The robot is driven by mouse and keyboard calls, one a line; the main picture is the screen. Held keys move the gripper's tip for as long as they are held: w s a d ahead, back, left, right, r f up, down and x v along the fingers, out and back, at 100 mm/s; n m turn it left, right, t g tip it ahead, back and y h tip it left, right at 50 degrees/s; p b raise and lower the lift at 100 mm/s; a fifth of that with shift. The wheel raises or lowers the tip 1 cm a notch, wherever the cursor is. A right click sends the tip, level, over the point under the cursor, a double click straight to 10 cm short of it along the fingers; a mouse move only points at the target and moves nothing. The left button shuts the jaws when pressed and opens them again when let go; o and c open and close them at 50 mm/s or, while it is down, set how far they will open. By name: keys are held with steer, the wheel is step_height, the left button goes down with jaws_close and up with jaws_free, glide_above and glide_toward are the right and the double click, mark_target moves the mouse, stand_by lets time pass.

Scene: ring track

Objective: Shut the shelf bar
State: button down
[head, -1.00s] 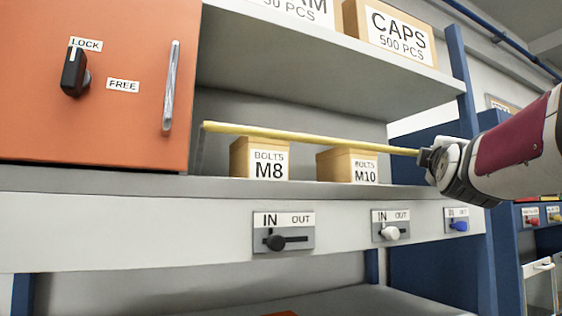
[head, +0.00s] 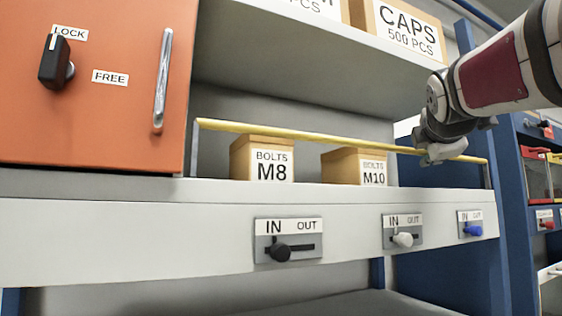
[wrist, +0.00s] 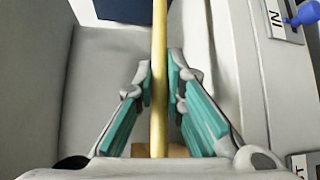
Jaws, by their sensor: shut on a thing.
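The yellow shelf bar (head: 300,135) runs across the front of the shelf, above the shelf board and in front of the two bolts boxes. Its left end is at a thin upright post beside the orange door, and its right end reaches a post at the shelf's right side. My gripper (head: 440,152) is on the bar near its right end. In the wrist view the bar (wrist: 159,60) passes between the teal-padded fingers of my gripper (wrist: 159,85), which are closed on it.
Boxes M8 (head: 262,160) and M10 (head: 355,167) stand behind the bar. Below, the shelf front carries black (head: 280,252), white (head: 402,240) and blue (head: 472,231) IN/OUT sliders. An orange door (head: 100,90) with a LOCK/FREE knob (head: 55,62) is at left. A CAPS box (head: 395,30) is above.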

steer(key=shift+a, duration=0.1)
stand_by(0.3)
steer(key=c, duration=1.7)
jaws_free()
steer(key=shift+w, duration=0.15)
steer(key=shift+o, duration=0.2)
steer(key=v, duration=1.2)
